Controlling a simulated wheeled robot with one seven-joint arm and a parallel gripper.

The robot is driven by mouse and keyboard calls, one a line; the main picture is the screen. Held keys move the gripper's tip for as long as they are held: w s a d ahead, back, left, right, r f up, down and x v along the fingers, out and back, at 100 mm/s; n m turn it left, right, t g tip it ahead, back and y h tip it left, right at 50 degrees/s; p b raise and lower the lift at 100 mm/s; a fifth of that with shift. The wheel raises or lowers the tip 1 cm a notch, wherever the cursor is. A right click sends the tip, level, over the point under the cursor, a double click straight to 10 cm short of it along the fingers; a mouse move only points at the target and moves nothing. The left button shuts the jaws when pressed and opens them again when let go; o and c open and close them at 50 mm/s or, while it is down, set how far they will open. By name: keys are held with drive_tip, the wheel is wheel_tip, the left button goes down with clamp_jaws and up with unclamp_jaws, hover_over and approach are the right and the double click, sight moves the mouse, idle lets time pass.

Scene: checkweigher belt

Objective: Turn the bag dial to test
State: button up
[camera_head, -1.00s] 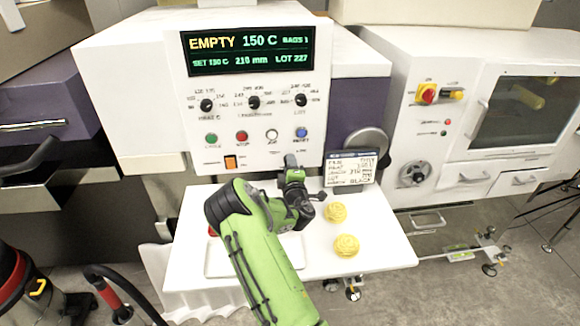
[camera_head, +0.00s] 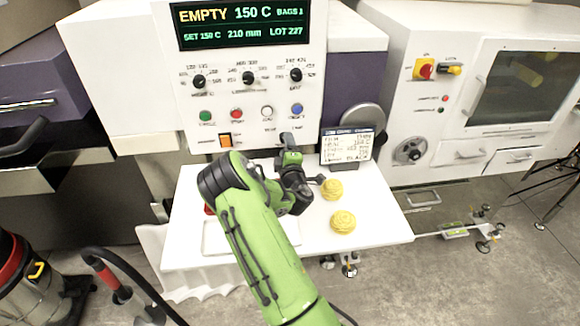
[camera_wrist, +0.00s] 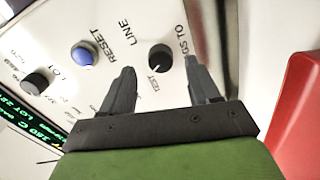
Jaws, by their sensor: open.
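The bag dial (camera_wrist: 160,57) is a round black knob on the white panel, labelled "BAGS TO", with "LINE" and "TEST" printed near it in the wrist view. A small pale mark shows toward its lower edge, on the "TEST" side, but its exact setting is hard to read. My gripper (camera_wrist: 160,72) is open, with its two grey fingertips on either side of the dial in that picture. Contact with the dial cannot be told. In the head view my gripper (camera_head: 288,138) is at the panel's lower edge, and the bag dial cannot be made out there.
A blue reset button (camera_wrist: 85,54) and another black dial (camera_wrist: 37,80) are beside the bag dial. The display (camera_head: 242,25) reads EMPTY, 150 C. Below, a white shelf (camera_head: 380,228) holds two yellow round items (camera_head: 343,221) and a small text screen (camera_head: 347,146).

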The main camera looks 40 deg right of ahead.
drive_tip(key=b+v, duration=0.8)
drive_tip(key=v, duration=0.5)
drive_tip(key=shift+b, duration=0.35)
drive_tip(key=shift+a, duration=0.15)
drive_tip(key=s+a+r+m+g+y+p, duration=0.1)
drive_tip(key=s+a+r+m+g+y, duration=0.1)
drive_tip(key=s+a, duration=0.4)
drive_tip(key=s+a+r+m+g+y+p, duration=0.2)
drive_tip(key=s+a, duration=0.5)
drive_tip(key=a, duration=0.4)
drive_tip(key=s+a+r+m+g+y+p, duration=0.1)
drive_tip(key=s+a+r+m+g+y, duration=0.2)
drive_tip(key=a, duration=0.6)
drive_tip(key=s+m+g+y, duration=0.2)
drive_tip(key=s+y, duration=0.1)
drive_tip(key=s, duration=0.1)
drive_tip(key=shift+s+a+r+p, duration=0.2)
drive_tip(key=shift+a+r+p, duration=0.05)
drive_tip(key=shift+r+p, duration=0.1)
